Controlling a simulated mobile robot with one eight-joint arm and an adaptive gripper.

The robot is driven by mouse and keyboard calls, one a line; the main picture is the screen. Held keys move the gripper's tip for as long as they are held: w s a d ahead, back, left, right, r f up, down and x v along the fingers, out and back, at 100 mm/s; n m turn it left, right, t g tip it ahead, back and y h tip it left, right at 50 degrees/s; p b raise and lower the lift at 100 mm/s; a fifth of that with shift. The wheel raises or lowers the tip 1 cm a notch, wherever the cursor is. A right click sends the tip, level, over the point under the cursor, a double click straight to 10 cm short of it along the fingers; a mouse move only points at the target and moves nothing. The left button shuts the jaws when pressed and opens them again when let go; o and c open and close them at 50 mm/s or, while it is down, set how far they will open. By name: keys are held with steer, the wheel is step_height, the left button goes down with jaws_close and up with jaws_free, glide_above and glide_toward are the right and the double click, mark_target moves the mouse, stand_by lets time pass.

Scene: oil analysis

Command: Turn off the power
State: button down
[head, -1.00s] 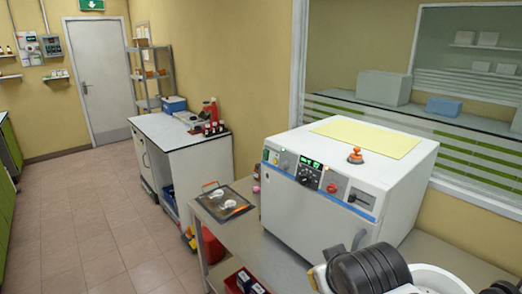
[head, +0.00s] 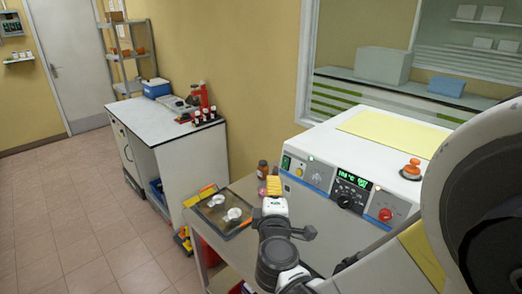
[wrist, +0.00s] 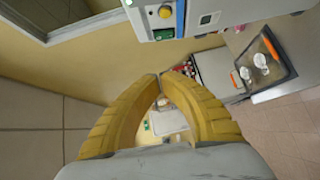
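The white lab machine (head: 395,150) stands on the bench at the right, with a blue-edged control panel on its front. At the panel's left end is a green switch (head: 286,162). It also shows as a green rectangle in the wrist view (wrist: 163,34), beside a round yellow knob (wrist: 165,12). A lit green display (head: 352,178), a black dial and a red button (head: 385,214) sit further right. My gripper (head: 273,186) has yellow fingers and is in front of and below the panel's left end, apart from it. In the wrist view its fingertips (wrist: 161,75) meet, with nothing between them.
A dark tray (head: 222,214) with white dishes lies on the bench left of my gripper. Small bottles (head: 262,169) stand behind it. An orange-knobbed piece (head: 410,168) is on the machine's top. A white side counter (head: 150,120) stands further back. The floor at left is clear.

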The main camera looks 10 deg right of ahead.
steer(key=shift+s, duration=0.15)
glide_toward(282, 159)
steer(key=w+a, duration=0.3)
steer(key=w, duration=0.2)
steer(key=w+d, duration=0.1)
steer(key=w+d+b, duration=0.1)
steer(key=d, duration=0.1)
steer(key=shift+w+d, duration=0.15)
steer(key=shift+d, duration=0.2)
steer(key=shift+w+d+r+b, duration=0.1)
steer(key=shift+w+d+b, duration=0.15)
steer(key=shift+d+b, duration=0.2)
steer(key=shift+r, duration=0.1)
steer(key=shift+a+r, duration=0.1)
